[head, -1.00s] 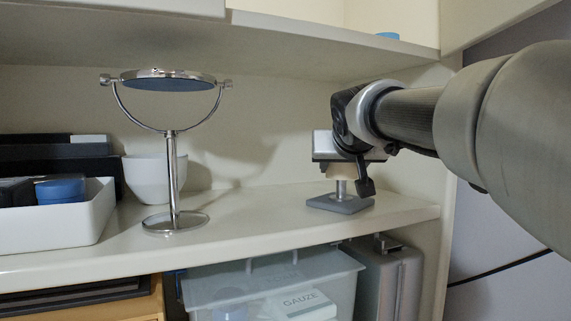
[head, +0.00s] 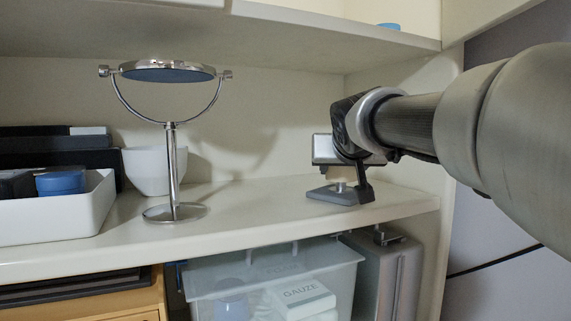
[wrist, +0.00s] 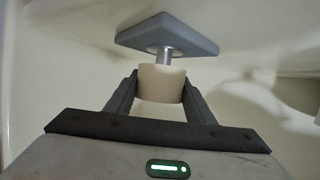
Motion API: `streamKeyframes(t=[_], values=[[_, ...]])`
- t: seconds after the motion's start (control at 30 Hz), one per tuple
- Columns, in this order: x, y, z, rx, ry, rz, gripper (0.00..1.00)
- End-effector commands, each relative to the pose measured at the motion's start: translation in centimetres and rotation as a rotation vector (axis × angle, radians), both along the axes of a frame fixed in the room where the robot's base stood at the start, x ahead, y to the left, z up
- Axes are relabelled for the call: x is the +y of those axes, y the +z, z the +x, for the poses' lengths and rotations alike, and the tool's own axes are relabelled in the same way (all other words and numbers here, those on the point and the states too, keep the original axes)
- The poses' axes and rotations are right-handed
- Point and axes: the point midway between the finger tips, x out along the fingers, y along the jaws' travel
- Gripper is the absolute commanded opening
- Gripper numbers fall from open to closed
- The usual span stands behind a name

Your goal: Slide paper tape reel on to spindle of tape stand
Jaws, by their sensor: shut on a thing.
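The tape stand has a flat grey base (head: 327,193) on the shelf near its right end, with a short metal spindle. In the wrist view, the base (wrist: 170,32) and spindle (wrist: 163,56) show just beyond the reel. My gripper (wrist: 160,86) is shut on the cream paper tape reel (wrist: 162,80), with a dark finger on each side. The reel meets the spindle in the picture; whether the spindle is inside its hole is hidden. In the head view my gripper (head: 350,182) is low over the stand and mostly hides the reel.
A round mirror on a stand (head: 172,165) stands left of the tape stand, with a white bowl (head: 146,172) behind it. A white tray (head: 60,220) is at the far left. An upper shelf (head: 300,45) overhangs. The shelf between mirror and tape stand is clear.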

Motion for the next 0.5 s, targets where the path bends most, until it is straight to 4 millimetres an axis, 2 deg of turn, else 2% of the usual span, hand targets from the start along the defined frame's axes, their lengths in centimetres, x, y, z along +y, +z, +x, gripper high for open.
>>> streamKeyframes(t=[0.5], values=[[0.0,-1.1,0.0,0.0,-0.001,0.001,0.26]])
